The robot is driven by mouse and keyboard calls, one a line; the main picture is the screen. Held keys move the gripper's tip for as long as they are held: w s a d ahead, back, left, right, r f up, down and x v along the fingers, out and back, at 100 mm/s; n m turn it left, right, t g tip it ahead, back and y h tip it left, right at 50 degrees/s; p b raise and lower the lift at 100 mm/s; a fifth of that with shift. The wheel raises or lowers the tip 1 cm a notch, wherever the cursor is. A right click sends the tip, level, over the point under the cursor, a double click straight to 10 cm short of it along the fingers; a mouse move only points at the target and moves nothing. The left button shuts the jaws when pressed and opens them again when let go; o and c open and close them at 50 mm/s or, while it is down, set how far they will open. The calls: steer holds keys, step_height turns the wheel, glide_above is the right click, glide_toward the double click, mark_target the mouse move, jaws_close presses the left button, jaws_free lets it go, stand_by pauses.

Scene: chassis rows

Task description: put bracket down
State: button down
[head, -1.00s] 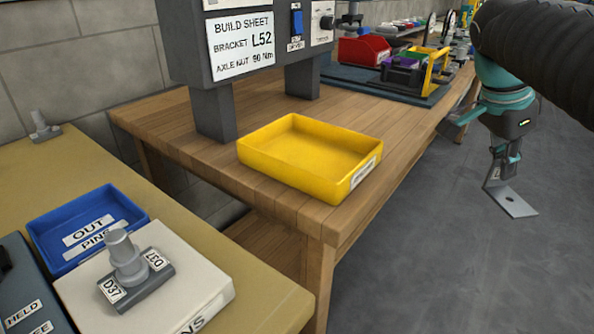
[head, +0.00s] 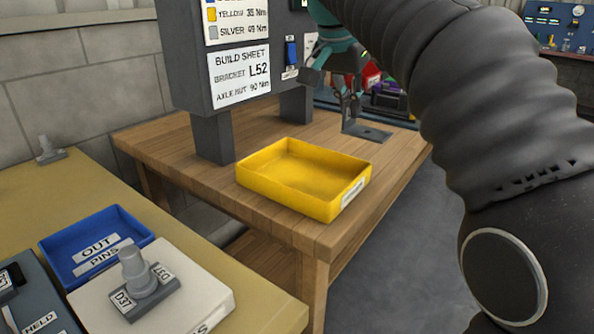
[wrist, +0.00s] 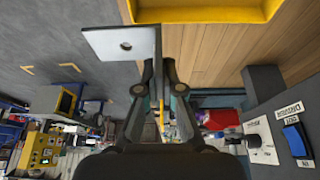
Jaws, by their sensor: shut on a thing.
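The bracket (head: 369,133) is a grey L-shaped metal plate with a hole in its flat leg. My gripper (head: 352,98) is shut on its upright leg, and the flat leg hangs lowest, over the wooden bench behind the yellow tray. In the wrist view the bracket (wrist: 118,44) sticks out to the left from the fingertips of my gripper (wrist: 158,66). The empty yellow tray (head: 345,203) stands at the bench's near end; its edge also shows in the wrist view (wrist: 200,14). I cannot tell if the bracket touches the bench.
A grey post stand (head: 214,130) with a build sheet reading "BRACKET L52" rises behind the tray. A blue tray (head: 62,262) and a white block (head: 205,312) with a grey pin piece sit on the left table. Bare wood (head: 190,160) lies left of the yellow tray.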

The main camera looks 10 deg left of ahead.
steer(key=a+f, duration=0.2)
steer(key=a, duration=0.1)
steer(key=a+f, duration=0.2)
steer(key=a, duration=0.2)
steer(key=a+f, duration=0.3)
steer(key=a, duration=0.1)
steer(key=shift+s+a, duration=0.2)
steer(key=shift+s, duration=0.05)
steer(key=shift+f+b, duration=0.7)
steer(key=shift+f, duration=1.2)
steer(key=shift+f, duration=0.2)
steer(key=c, duration=1.3)
jaws_free()
steer(key=shift+r, duration=0.1)
steer(key=shift+r, duration=0.2)
steer(key=p+v, duration=0.2)
steer(key=v, duration=0.9)
steer(key=shift+s+r, duration=0.1)
steer(key=shift+r, duration=0.3)
